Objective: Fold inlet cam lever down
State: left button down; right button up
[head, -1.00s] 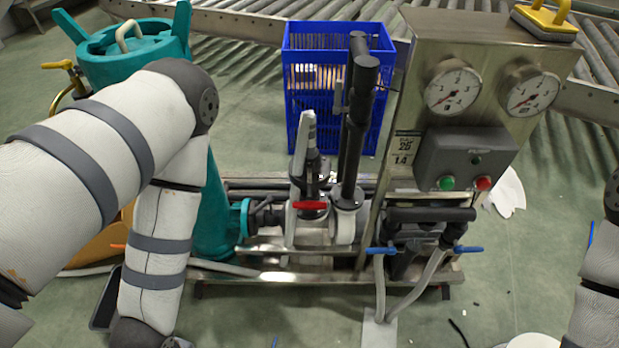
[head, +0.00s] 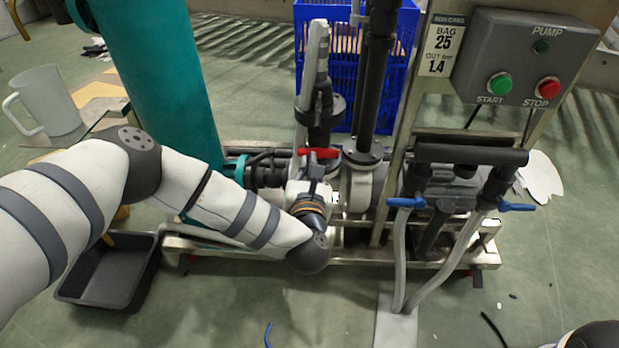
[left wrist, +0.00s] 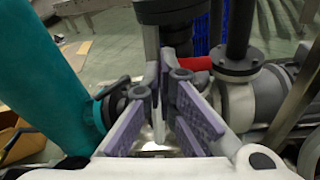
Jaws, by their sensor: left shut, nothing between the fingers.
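A long pale grey bar (head: 311,75), which looks like the inlet cam lever, stands upright beside the dark inlet pipe at the pump. A red valve handle (head: 318,153) lies level just below it, and shows in the left wrist view (left wrist: 194,64). My left gripper (head: 314,172) is low in front of the pump, below the red handle, pointing at the fittings. In the left wrist view its fingers (left wrist: 163,72) converge at the tips with nothing held, close to the foot of the pipe. The exact gap to the lever is unclear. My right gripper is out of view.
A teal vessel (head: 160,80) stands left of the pump. A control box (head: 523,62) and hoses with blue-handled valves (head: 408,203) are at the right. A blue crate (head: 400,60) is behind. A black tray (head: 110,285) lies at lower left. The front floor is mostly clear.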

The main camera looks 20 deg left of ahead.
aim_at(319, 111)
pick_arm(q)
jog(key=w+r, duration=0.3)
jog(key=w, duration=0.1)
jog(key=shift+a, duration=0.35)
jog(key=shift+r, duration=0.15)
